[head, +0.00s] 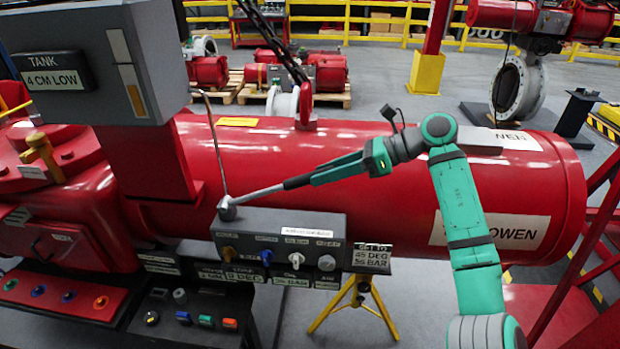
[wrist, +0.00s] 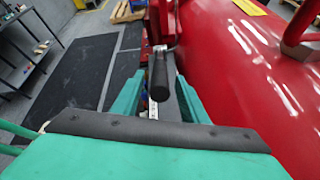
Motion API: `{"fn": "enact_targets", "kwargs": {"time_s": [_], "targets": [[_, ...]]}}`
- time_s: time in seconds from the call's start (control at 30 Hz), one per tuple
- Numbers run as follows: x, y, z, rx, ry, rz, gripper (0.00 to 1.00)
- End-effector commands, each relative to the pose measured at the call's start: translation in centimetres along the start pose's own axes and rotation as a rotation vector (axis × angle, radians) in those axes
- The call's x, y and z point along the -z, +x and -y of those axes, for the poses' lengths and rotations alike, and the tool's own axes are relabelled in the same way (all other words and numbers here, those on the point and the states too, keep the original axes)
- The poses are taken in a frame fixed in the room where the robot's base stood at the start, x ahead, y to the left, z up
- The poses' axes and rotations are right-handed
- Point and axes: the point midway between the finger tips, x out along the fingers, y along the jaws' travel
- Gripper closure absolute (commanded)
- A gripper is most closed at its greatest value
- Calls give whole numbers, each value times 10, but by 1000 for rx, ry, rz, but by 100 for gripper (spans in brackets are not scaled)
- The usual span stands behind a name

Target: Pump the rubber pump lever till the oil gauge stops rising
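The pump lever is a grey metal rod (head: 258,195) that leans up to the right from its pivot (head: 228,208) on the grey valve block. Its outer end has a black rubber grip (head: 296,182), which also shows end-on in the wrist view (wrist: 160,78). My gripper (head: 314,179) points left at the grip, and its green fingers (wrist: 162,82) lie on either side of it. I cannot tell whether they press on it.
A big red cylinder (head: 400,213) lies behind the lever. The block carries several knobs, and a thin bent rod (head: 213,140) rises near the pivot. A yellow stand (head: 355,303) is below. Red rails (head: 590,240) stand at right. Open floor shows at front centre.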

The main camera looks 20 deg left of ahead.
Motion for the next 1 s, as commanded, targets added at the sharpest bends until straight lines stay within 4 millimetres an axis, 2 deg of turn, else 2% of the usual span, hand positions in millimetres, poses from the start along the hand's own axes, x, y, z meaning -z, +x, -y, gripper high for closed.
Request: {"fn": "enact_targets", "kwargs": {"time_s": [0.03,0.2,0.47,0.77,0.87,1.0], "targets": [[0,-11,0,2,1,1,60],[0,-35,0,1,1,1,60],[0,-49,0,0,0,1,60],[-2,-47,0,-1,0,4,60],[-14,-36,0,-9,2,27,60],[-47,-8,-1,-32,18,103,60]]}}
